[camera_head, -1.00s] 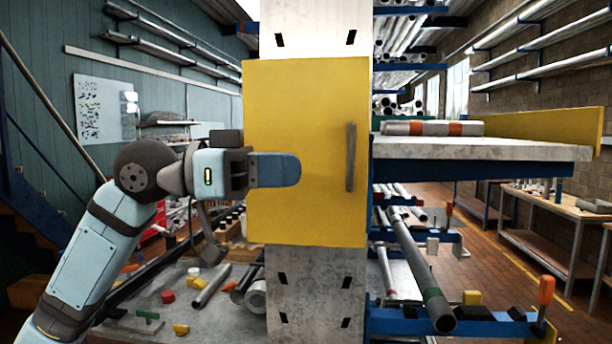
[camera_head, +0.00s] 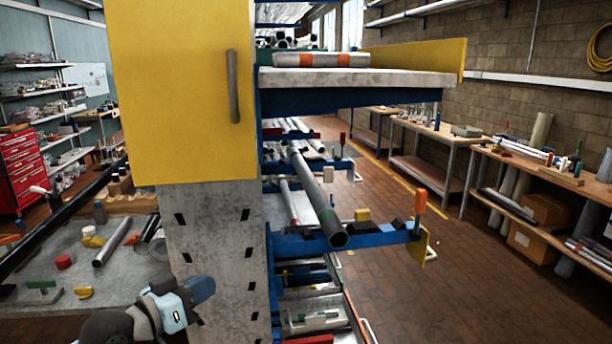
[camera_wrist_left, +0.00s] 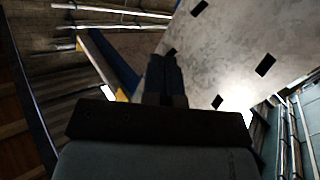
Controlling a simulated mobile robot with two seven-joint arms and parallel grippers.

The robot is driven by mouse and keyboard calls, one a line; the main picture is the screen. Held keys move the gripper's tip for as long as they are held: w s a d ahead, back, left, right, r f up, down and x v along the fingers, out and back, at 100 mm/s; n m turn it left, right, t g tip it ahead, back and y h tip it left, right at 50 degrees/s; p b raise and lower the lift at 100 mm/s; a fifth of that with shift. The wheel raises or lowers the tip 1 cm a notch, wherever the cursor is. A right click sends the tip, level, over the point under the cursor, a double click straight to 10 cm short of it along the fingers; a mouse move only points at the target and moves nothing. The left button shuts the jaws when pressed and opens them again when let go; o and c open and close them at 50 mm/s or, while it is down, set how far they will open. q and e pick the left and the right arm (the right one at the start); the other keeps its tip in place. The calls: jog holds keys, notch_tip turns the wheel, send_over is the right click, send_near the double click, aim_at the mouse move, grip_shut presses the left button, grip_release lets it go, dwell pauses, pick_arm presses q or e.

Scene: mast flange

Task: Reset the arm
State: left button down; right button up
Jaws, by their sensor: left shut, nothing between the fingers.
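My left gripper (camera_head: 198,288) is low in the head view, in front of the lower part of the grey mast (camera_head: 212,235). Its blue fingers are shut with nothing between them. In the left wrist view the shut fingers (camera_wrist_left: 165,75) are dark, with the slotted mast face (camera_wrist_left: 225,45) beyond them; I cannot tell whether they touch it. The yellow door panel (camera_head: 185,90) with its dark vertical handle (camera_head: 233,86) is on the mast above the gripper, clear of it. My right gripper is in neither view.
A grey shelf (camera_head: 350,79) and a blue rack arm (camera_head: 345,242) with a pipe (camera_head: 318,200) stick out right of the mast. A cluttered grey bench (camera_head: 60,285) lies to the left. The brick floor (camera_head: 470,290) at the right is open.

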pick_arm(q)
jog(key=s+f+n+y, duration=0.15)
jog(key=s+f, duration=0.25)
jog(key=f, duration=0.4)
jog(key=s+f+y, duration=0.2)
jog(key=s+f, duration=0.1)
jog(key=f, duration=0.5)
jog(key=s+f+n+y, duration=0.1)
jog(key=s+f+y, duration=0.1)
jog(key=s+f, duration=0.35)
jog(key=s+f+g+y, duration=0.2)
jog(key=s+f, duration=1.1)
jog(key=f, duration=0.1)
jog(key=shift+a+m+p, duration=0.35)
jog(key=shift+a, duration=0.1)
